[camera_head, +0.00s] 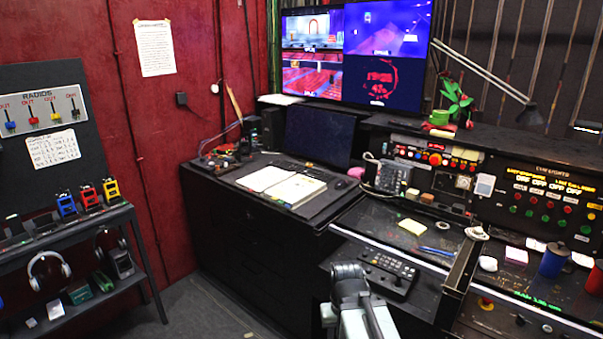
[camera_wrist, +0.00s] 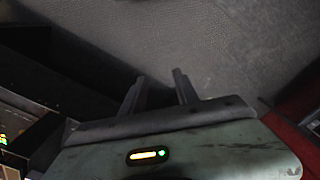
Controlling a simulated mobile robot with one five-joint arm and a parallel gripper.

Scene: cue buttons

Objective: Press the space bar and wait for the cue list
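A dark screen (camera_head: 318,135) stands on the black desk at the centre of the head view. A dark, thin keyboard-like shape (camera_head: 298,168) lies in front of it, partly behind an open book. I cannot make out the space bar on it. The lit monitor (camera_head: 387,55) above shows camera pictures; I see no readable cue list. My gripper (camera_wrist: 158,75) shows in the wrist view with its two fingers apart, empty, over grey floor. In the head view my arm reaches up from the bottom edge, low and in front of the desk, apart from the keyboard.
The open book (camera_head: 281,186) lies on the desk's front part. A control box with buttons (camera_head: 387,273) sits just right of my arm. A panel of lit switches (camera_head: 541,205) stands at right. A shelf with headphones (camera_head: 49,270) is at left. Grey floor (camera_head: 205,310) is clear between.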

